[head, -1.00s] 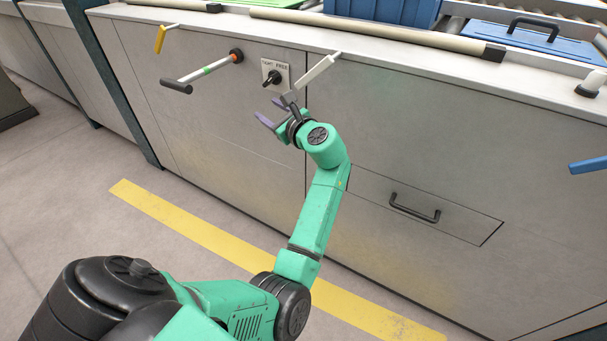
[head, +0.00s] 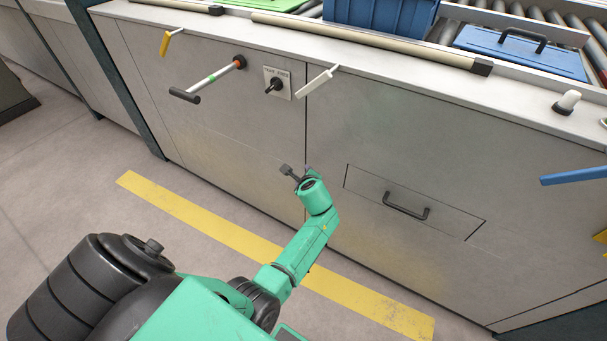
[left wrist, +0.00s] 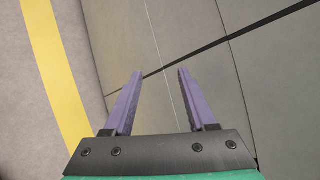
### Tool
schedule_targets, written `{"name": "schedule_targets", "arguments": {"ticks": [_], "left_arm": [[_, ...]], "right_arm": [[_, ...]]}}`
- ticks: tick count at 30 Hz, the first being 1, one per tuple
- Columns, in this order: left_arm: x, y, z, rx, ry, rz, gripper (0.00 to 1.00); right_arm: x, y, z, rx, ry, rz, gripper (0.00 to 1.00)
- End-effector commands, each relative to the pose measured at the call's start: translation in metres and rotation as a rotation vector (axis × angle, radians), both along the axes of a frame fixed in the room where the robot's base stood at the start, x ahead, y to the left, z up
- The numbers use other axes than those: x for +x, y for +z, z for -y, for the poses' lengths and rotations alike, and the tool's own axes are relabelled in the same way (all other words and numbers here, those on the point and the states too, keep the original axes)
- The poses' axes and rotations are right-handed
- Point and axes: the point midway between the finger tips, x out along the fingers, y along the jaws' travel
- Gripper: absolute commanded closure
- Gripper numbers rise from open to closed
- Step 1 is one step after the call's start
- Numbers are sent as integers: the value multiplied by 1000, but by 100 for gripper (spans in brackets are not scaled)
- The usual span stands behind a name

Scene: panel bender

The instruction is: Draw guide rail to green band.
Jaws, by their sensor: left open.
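The guide rail (head: 222,72) is a pale rod coming out of a dark collar (head: 239,61) in the machine's front panel. It has a black grip (head: 185,95) at its outer end and a green band (head: 211,77) about midway, clear of the collar. Right of it is a plate with a black knob (head: 274,86); its small lettering is blurred. My left gripper (head: 290,171) is in front of the panel, well below the knob and rail, touching neither. In the left wrist view its purple fingers (left wrist: 157,85) are apart with nothing between them. My right gripper is not in view.
A white lever (head: 315,82) sticks out right of the knob, and a yellow lever (head: 166,42) hangs at the left. A drawer with a black handle (head: 406,208) is lower right. A blue lever (head: 575,175) juts in at the right edge. A yellow floor stripe (head: 200,222) runs before the machine.

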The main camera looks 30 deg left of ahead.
Motion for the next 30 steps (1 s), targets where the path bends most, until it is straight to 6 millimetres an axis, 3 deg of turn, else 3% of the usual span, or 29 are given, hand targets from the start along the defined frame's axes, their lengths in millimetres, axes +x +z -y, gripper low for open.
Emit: {"name": "schedule_targets", "arguments": {"ticks": [14, 18, 20, 23, 24, 26, 27, 30], "left_arm": [[-3, -8, 3, -28, 2, -2, 43], [1, 1, -3, 15, 2, 0, 43], [8, 28, -17, 125, 9, -2, 43], [3, 109, -56, 425, 89, -48, 43], [-11, 148, -72, 548, 158, -86, 43], [-45, 201, -90, 694, 290, -163, 43], [-72, 230, -97, 757, 381, -221, 43], [-127, 273, -103, 818, 551, -340, 43]], "right_arm": [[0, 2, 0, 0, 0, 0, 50], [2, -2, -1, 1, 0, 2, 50], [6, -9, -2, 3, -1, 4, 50], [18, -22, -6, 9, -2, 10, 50], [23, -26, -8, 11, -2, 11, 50], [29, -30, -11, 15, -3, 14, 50], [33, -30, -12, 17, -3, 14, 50], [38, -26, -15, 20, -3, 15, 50]]}}
